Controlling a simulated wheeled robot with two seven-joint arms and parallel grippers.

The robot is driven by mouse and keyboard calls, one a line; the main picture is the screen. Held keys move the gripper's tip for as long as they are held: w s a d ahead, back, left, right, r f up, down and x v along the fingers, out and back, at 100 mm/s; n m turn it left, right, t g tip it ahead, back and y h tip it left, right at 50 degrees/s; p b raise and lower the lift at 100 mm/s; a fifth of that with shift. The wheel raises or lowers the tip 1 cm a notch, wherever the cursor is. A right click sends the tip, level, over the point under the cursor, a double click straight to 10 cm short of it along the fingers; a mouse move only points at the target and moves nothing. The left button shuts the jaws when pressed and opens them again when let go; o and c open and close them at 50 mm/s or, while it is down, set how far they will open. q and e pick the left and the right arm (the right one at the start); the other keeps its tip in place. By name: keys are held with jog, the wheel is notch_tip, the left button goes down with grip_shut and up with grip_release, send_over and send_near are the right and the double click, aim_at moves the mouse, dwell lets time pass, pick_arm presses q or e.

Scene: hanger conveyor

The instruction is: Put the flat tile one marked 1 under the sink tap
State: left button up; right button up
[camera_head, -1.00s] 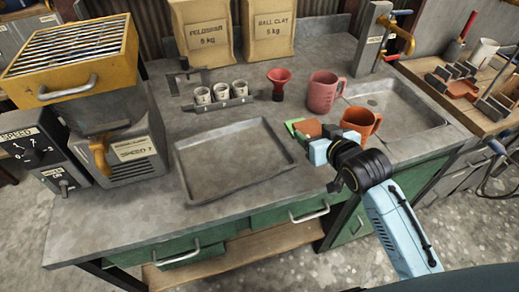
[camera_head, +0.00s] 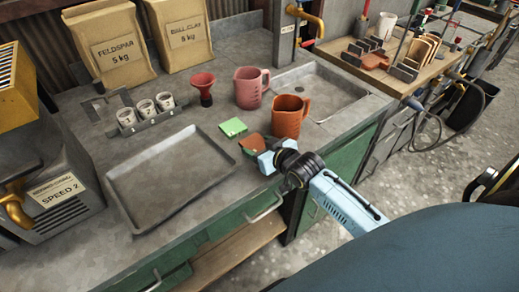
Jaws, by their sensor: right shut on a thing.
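My right gripper (camera_head: 264,158) is at the front part of the grey worktop, shut on a small flat terracotta tile (camera_head: 252,142). No mark can be read on the tile. A flat green tile (camera_head: 233,127) lies on the worktop just behind and left of the held one, apart from it. The sink (camera_head: 318,82) is a shallow grey basin at the back right of the worktop. My left gripper is not in view.
An orange jug (camera_head: 287,118) stands between the held tile and the sink, with a pink jug (camera_head: 247,90) behind it. A red funnel (camera_head: 203,84) and a rack of small cups (camera_head: 146,112) stand farther left. An empty grey tray (camera_head: 170,178) lies left of the gripper.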

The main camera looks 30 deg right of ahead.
jog(key=shift+f, duration=0.35)
jog(key=o, duration=1)
jog(key=shift+f, duration=0.1)
jog(key=shift+o, duration=0.2)
